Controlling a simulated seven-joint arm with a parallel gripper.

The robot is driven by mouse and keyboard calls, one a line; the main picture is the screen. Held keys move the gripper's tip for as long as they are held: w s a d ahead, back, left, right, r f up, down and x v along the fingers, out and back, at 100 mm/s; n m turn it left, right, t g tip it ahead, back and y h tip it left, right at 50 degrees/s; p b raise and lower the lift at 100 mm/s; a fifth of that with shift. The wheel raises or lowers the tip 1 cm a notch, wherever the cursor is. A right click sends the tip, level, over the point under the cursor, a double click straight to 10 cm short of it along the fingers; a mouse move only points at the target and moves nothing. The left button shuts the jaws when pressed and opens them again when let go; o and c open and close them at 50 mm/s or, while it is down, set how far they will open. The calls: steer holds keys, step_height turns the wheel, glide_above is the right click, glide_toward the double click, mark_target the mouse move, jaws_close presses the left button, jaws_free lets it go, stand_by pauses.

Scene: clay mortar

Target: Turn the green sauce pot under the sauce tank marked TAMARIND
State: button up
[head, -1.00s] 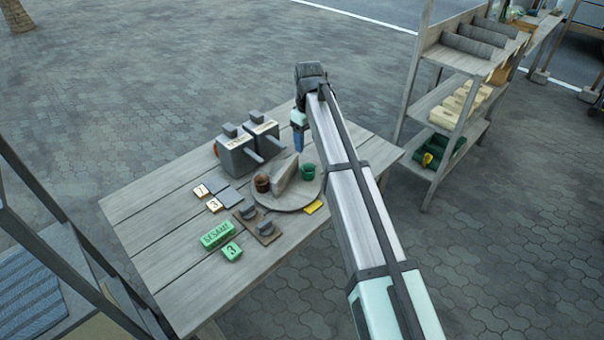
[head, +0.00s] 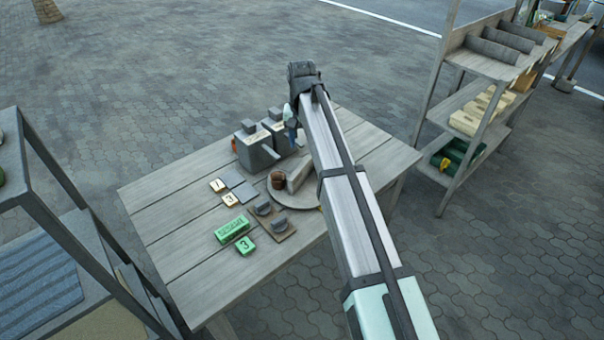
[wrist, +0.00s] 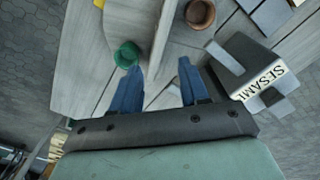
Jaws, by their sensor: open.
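The green sauce pot (wrist: 127,55) stands on the round turntable (wrist: 92,75) in the wrist view, beside an upright grey divider (wrist: 163,35). In the head view my arm hides this pot. A brown pot (head: 277,182) is on the divider's other side; it also shows in the wrist view (wrist: 200,13). My gripper (wrist: 158,82) is open and empty, its blue fingers apart, with the green pot beyond the left finger. A tank (wrist: 235,60) marked SESAME is at its right. Two grey tanks (head: 255,152) stand at the table's back; their head-view labels are unreadable.
Green SESAME block (head: 231,229), green 3 block (head: 245,246), white number tiles (head: 218,185) and two dark knobs (head: 263,208) lie on the wooden table (head: 180,258). Shelves stand at left and right. The table's near left part is clear.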

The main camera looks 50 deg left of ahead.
mark_target(302, 173)
step_height(302, 173, down, 14)
steer(key=m, duration=0.5)
steer(key=shift+r, duration=0.1)
stand_by(0.5)
jaws_close()
stand_by(0.3)
